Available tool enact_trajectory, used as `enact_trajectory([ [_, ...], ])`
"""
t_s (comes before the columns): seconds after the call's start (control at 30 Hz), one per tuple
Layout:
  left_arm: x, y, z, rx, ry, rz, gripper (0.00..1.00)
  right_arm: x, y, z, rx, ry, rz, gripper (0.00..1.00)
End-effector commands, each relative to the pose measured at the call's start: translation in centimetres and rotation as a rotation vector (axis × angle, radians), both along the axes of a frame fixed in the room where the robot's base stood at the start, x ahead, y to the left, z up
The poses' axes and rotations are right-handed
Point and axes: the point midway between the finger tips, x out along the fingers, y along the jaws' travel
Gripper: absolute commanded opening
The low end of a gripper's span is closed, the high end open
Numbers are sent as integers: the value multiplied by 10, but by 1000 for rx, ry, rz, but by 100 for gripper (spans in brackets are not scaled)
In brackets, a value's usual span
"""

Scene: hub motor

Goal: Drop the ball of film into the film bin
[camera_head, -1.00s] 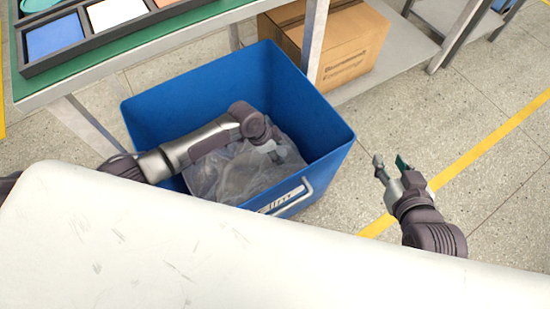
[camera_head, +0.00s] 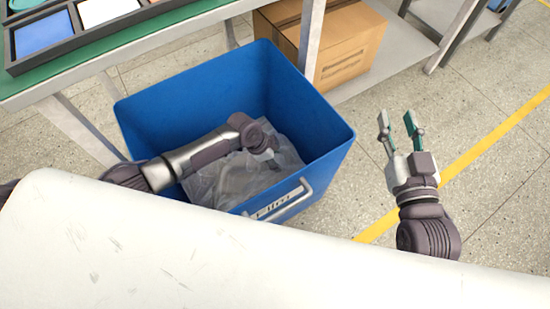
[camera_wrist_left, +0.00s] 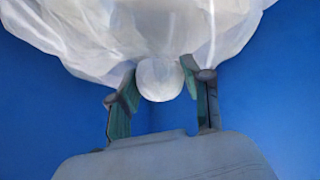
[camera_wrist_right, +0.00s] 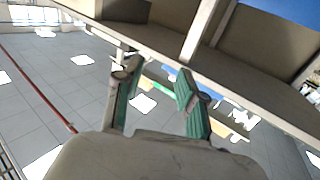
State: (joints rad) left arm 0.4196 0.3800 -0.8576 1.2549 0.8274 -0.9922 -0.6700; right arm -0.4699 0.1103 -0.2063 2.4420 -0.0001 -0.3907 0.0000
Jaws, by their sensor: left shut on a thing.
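The ball of film (camera_head: 232,178) is a pale, translucent crumpled mass inside the blue film bin (camera_head: 313,155). My left arm reaches over the bin's left side, and my left gripper (camera_wrist_left: 160,82) is down inside it. In the left wrist view its fingers are shut on a small knob of the film ball (camera_wrist_left: 140,35), with blue walls around. The head view mostly hides the left fingertips. I cannot tell whether the film touches the bin floor. My right gripper (camera_head: 397,124) is open and empty, right of the bin, fingers pointing up the picture.
A white surface (camera_head: 150,245) fills the near foreground. A green-topped bench (camera_head: 130,52) with a tray (camera_head: 60,50) stands behind the bin at left. A cardboard box (camera_head: 335,45) sits on a low shelf. Floor with a yellow line (camera_head: 490,140) is clear at right.

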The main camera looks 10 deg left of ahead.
Motion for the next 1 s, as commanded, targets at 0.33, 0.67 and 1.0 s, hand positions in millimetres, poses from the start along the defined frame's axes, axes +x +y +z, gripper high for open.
enact_trajectory([
  [0.33,0,0,-2,0,0,0,74,0,1,5,8,-28,2,40],
  [0.67,0,0,0,0,0,0,74,0,1,5,5,-17,2,40],
  [1.0,-5,12,34,0,0,0,74,-18,-14,-56,-86,345,-22,40],
])
